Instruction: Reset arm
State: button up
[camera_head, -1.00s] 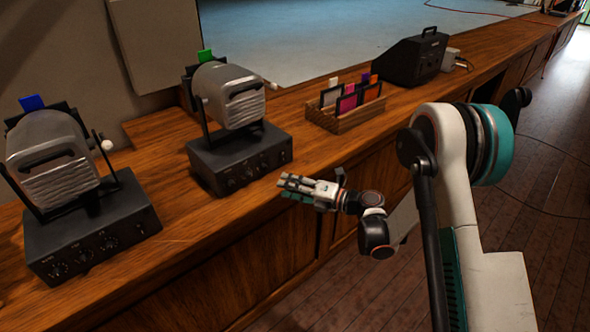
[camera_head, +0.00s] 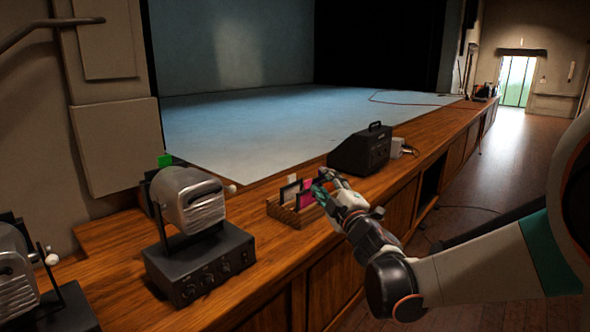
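My arm reaches in from the right edge in the head view, across the front edge of the wooden desk (camera_head: 270,292). My gripper (camera_head: 322,188) is at the right part of a small wooden rack (camera_head: 285,214) that holds colored gel cards and hides part of it. I cannot tell whether the gripper touches the rack or cards, or whether its fingers are open or shut. A pink card (camera_head: 305,198) and a white-framed card (camera_head: 289,192) show beside the fingers.
A spotlight on a black control box (camera_head: 200,265) stands left of the rack, with a green tab behind it. A second spotlight (camera_head: 15,280) is cut off at the left edge. A black box with a handle (camera_head: 361,151) stands behind the gripper. The floor at right is mostly clear.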

jog(key=s+d+m+g+h, duration=0.4)
jog(key=s+d+m+h, duration=0.4)
jog(key=s+d+m, duration=0.4)
jog(key=s+f+m+g, duration=0.1)
jog(key=s+f, duration=0.3)
jog(key=s, duration=0.4)
jog(key=s+f+m+g+y, duration=0.1)
jog(key=s+f+g, duration=0.3)
jog(key=s, duration=0.5)
jog(key=s+f+m+g, duration=0.2)
jog(key=s+f, duration=0.3)
jog(key=s, duration=0.3)
jog(key=shift+s+f+m+g+y, duration=0.3)
jog(key=shift+f+m+g, duration=0.1)
jog(key=shift+m, duration=0.2)
